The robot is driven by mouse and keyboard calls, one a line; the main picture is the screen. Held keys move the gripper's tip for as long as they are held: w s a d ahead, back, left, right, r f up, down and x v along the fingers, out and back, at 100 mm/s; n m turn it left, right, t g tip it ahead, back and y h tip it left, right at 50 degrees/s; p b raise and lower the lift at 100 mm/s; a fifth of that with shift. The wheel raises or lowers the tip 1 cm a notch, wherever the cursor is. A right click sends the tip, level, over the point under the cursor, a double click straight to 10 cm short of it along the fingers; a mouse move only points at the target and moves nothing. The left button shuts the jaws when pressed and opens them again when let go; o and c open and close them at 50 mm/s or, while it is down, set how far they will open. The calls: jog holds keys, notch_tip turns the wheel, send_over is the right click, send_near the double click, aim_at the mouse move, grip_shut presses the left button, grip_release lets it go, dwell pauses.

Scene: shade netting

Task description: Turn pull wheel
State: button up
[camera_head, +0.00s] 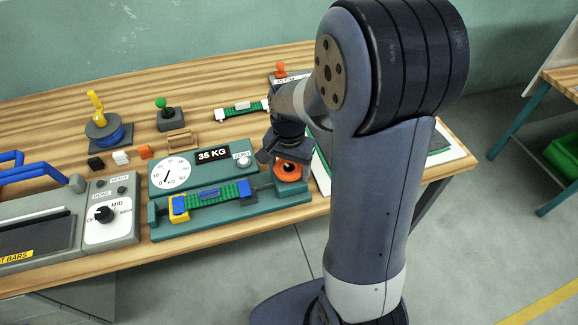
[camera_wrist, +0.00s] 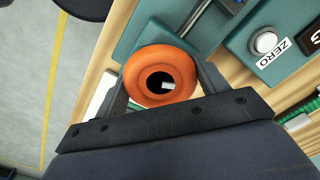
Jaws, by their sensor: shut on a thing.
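The pull wheel is an orange ring-shaped knob (camera_head: 291,176) at the right end of the teal tester (camera_head: 245,214). It fills the middle of the wrist view (camera_wrist: 134,75), with a dark hub and a small pale mark. My gripper (camera_head: 277,160) reaches down over the wheel. In the wrist view my gripper (camera_wrist: 161,82) has one finger on each side of the wheel and is shut on it. A green net strip (camera_head: 212,195) with blue ends lies along the tester, left of the wheel. Behind it stand a round dial (camera_head: 169,173) and a "35 KG" sign (camera_head: 212,154).
A ZERO button (camera_head: 243,161) is close to the wheel. A grey unit with a black knob (camera_head: 104,214) stands left of the tester. The bench's front edge is near.

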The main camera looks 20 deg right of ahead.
aim_at(289, 167)
dwell(0.5)
jog(key=o, duration=1)
notch_tip(289, 167, up, 11)
jog(key=shift+f, duration=0.1)
dwell(1.2)
